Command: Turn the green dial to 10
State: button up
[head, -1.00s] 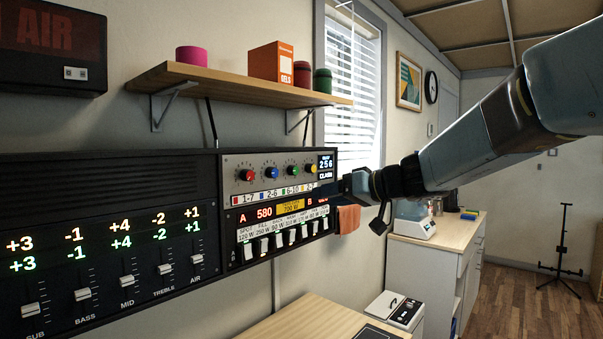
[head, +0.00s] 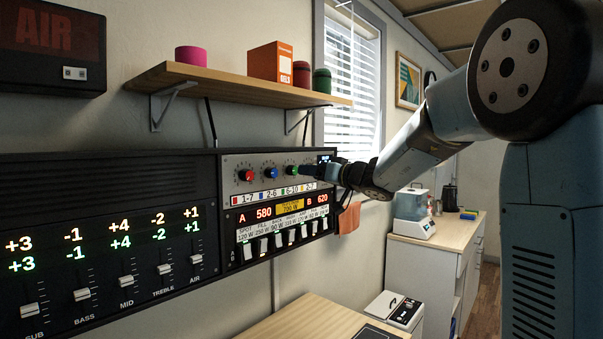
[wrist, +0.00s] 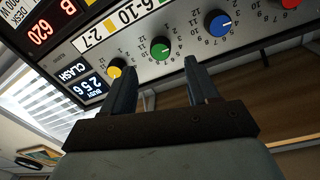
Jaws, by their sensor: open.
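The green dial (head: 291,170) is on the upper grey panel of the rack, between the blue dial (head: 271,172) and my gripper (head: 318,171) in the head view. In the wrist view the green dial (wrist: 160,48) has a pale pointer mark, and numbers ring it; I cannot read its exact setting. My gripper (wrist: 160,66) is open and empty. Its two fingers point at the panel, one on each side of the green dial in the picture, with the dial just beyond the fingertips. I see no contact. The head view hides the yellow dial; it shows in the wrist view (wrist: 115,70).
The red dial (head: 246,175) is left of the blue one. Labels and a lit display row (head: 290,208) run below, then white rocker switches (head: 277,240). A wooden shelf (head: 235,90) with boxes and jars overhangs above. An orange cloth (head: 349,218) hangs at the rack's right end.

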aim_at(296, 170)
jog(key=shift+x, duration=3.2)
jog(key=c, duration=1)
jog(key=shift+d, duration=0.35)
jog(key=shift+c, duration=0.2)
jog(key=shift+s+a+r, duration=0.1)
